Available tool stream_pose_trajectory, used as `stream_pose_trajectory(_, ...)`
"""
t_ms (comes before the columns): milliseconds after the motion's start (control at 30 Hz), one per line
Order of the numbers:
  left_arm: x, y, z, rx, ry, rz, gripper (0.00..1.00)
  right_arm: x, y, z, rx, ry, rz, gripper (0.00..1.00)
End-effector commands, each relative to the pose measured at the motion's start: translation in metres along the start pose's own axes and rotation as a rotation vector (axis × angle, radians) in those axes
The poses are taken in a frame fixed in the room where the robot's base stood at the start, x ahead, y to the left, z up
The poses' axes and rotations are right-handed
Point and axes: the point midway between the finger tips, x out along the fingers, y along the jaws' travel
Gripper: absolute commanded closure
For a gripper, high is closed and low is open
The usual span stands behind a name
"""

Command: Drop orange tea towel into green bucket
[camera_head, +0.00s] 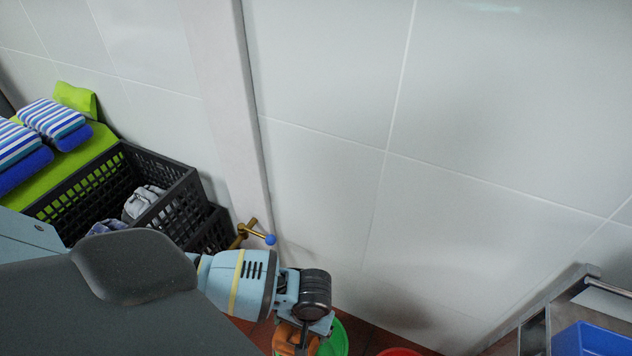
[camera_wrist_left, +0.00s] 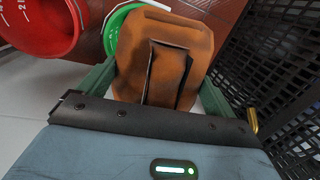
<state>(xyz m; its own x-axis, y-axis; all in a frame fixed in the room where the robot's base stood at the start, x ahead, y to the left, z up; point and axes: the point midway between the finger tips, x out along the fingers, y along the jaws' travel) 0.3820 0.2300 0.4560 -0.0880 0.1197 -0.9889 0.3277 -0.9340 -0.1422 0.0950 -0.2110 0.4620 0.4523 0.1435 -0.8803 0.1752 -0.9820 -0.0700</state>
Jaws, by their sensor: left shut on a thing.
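My left gripper (camera_head: 302,328) is at the bottom of the head view, pointing down. It is shut on the orange tea towel (camera_head: 287,341), which fills the middle of the left wrist view (camera_wrist_left: 190,42) between the two green fingers. The green bucket (camera_head: 338,342) shows partly at the bottom of the head view, below and just right of the gripper. In the left wrist view its rim (camera_wrist_left: 110,24) shows behind the towel, at upper left. The towel hides much of the bucket, and I cannot tell how far they overlap. My right gripper is not in view.
A red bucket (camera_head: 399,352) stands right of the green one. Black crates (camera_head: 172,207) with cloth inside stand at left, near a brass tap (camera_head: 248,231) with a blue knob. A blue bin (camera_head: 590,341) is at lower right. A tiled wall (camera_head: 480,120) rises behind.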

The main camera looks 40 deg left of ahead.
Motion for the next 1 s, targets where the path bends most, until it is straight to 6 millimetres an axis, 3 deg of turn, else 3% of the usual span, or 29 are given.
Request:
stream_pose_trajectory(33,0.028,0.003,-0.004,-0.016,-0.009,-0.002,0.36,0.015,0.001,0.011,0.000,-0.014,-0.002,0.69)
stream_pose_trajectory(200,0.085,0.009,-0.021,-0.067,-0.018,0.000,0.36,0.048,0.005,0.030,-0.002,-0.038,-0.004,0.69)
stream_pose_trajectory(400,0.145,0.014,-0.037,-0.118,-0.025,0.003,0.36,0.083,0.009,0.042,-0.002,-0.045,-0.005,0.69)
stream_pose_trajectory(500,0.165,0.015,-0.044,-0.136,-0.024,0.005,0.36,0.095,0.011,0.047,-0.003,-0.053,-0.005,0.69)
stream_pose_trajectory(667,0.180,0.016,-0.049,-0.150,-0.022,0.007,0.36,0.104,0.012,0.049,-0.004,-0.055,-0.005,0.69)
stream_pose_trajectory(1000,0.183,0.016,-0.051,-0.153,-0.021,0.008,0.36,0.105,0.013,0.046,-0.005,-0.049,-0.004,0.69)
